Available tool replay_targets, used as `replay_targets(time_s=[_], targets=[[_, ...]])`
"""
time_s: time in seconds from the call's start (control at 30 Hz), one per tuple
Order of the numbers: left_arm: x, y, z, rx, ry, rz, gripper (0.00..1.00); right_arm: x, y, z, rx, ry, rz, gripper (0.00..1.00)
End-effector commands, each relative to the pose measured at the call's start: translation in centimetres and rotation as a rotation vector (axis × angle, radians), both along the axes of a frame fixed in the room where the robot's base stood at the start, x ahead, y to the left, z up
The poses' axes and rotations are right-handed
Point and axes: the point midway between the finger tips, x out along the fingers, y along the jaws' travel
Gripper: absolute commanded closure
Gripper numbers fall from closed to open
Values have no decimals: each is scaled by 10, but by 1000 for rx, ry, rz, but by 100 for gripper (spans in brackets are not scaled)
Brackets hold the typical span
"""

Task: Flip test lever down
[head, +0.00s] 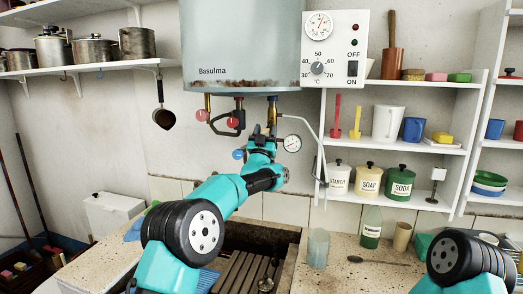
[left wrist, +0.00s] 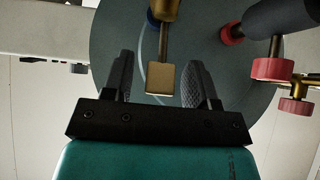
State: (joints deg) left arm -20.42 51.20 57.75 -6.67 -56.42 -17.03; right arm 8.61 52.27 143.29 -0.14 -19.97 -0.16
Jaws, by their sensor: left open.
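The white water heater (head: 240,45) hangs on the wall with pipes and valves under it. A brass fitting (head: 271,114) with a blue collar hangs from its underside. In the left wrist view a brass bar with a square end (left wrist: 160,78) shows between the two fingers. I cannot tell for sure which part is the test lever. My left gripper (head: 270,128) is open, just below the heater, with its fingers (left wrist: 157,72) on either side of the brass bar and gaps showing on both sides. My right gripper is out of view; only part of that arm shows.
Red knobs (left wrist: 272,68) and a dark pipe sit right of the left gripper. A pressure gauge (head: 292,143) and a thin pale pipe are close on the right. A blue knob (head: 238,154) is left of the wrist. The stone trough (head: 290,238) is below.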

Motion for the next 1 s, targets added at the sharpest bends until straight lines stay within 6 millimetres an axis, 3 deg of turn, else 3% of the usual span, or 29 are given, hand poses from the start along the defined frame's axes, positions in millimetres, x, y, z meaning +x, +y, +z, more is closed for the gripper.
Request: replay_targets(time_s=[0.37, 1.0], targets=[[-22, 5, -21, 1, 3, 0, 47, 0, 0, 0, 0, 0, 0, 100], [-84, 17, -82, 1, 3, 0, 47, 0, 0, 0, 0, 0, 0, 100]])
